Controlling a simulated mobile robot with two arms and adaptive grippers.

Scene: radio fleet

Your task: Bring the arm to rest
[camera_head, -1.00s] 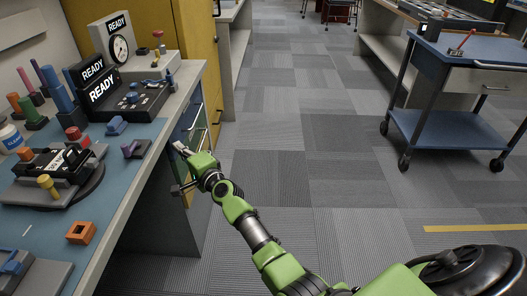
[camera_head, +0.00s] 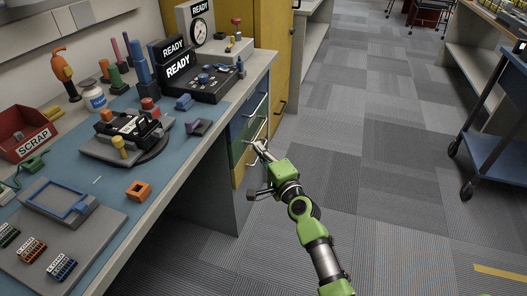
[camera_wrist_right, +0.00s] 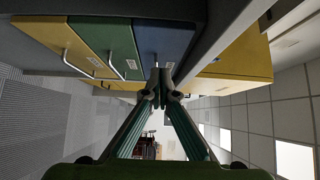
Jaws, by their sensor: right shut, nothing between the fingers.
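My right gripper (camera_head: 259,149) is shut and empty. Its green arm comes up from the bottom of the head view, and the fingers are in front of the drawers under the bench. In the right wrist view the fingertips (camera_wrist_right: 160,80) meet before the drawer fronts. A blue drawer (camera_wrist_right: 165,40), a green drawer (camera_wrist_right: 115,38) and a yellow drawer (camera_wrist_right: 75,40) show there, all looking closed. I cannot tell whether the fingers touch a drawer handle. My left gripper is out of view.
The bench (camera_head: 168,175) on the left carries a red scrap bin (camera_head: 25,135), a fixture, an orange block (camera_head: 138,190) and READY displays. A blue cart (camera_head: 500,140) stands at the right edge. The grey carpet (camera_head: 370,160) between them is clear.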

